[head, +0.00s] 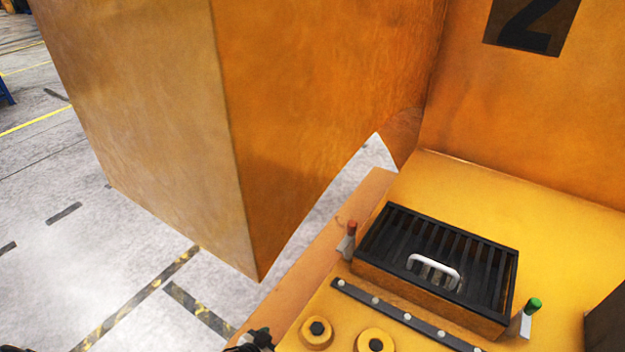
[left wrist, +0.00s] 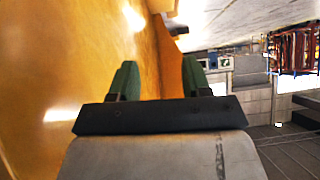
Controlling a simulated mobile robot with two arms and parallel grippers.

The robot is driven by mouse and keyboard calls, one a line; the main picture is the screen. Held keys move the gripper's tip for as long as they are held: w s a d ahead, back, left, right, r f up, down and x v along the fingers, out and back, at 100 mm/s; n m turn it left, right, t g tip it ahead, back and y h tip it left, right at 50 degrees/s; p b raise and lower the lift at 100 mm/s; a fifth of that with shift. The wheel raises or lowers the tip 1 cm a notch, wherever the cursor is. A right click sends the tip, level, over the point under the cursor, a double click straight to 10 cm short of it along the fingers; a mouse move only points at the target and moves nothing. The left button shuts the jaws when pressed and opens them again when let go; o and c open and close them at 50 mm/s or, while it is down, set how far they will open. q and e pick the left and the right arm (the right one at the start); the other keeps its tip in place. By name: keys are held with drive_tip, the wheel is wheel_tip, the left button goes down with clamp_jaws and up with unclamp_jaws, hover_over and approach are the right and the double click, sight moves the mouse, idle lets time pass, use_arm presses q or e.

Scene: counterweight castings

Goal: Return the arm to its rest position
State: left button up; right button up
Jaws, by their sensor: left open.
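My left gripper (head: 257,341) shows only as a small dark part at the bottom edge of the head view, left of the yellow casting (head: 570,225). In the left wrist view its two green fingers (left wrist: 158,78) stand apart with nothing between them. A yellow-orange surface fills the left of that view, beside the fingers; I cannot tell whether they touch it. My right gripper is in neither view.
A black-slatted box with a pale handle (head: 435,268) sits on the yellow casting, between a red-tipped post (head: 348,240) and a green-tipped post (head: 530,317). A large orange block (head: 300,120) blocks the upper middle. Grey floor (head: 60,260) is clear at left.

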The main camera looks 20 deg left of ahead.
use_arm(q)
drive_tip(key=s+f+g+y, duration=0.2)
drive_tip(key=s+f+g, duration=0.3)
drive_tip(key=s+f, duration=1.05)
drive_tip(key=s+d+f+g, duration=0.1)
drive_tip(key=s+f+g, duration=0.1)
drive_tip(key=s, duration=0.7)
drive_tip(key=s+d+f+g, duration=0.1)
drive_tip(key=s+f+g, duration=0.1)
drive_tip(key=s, duration=0.7)
drive_tip(key=shift+d, duration=0.25)
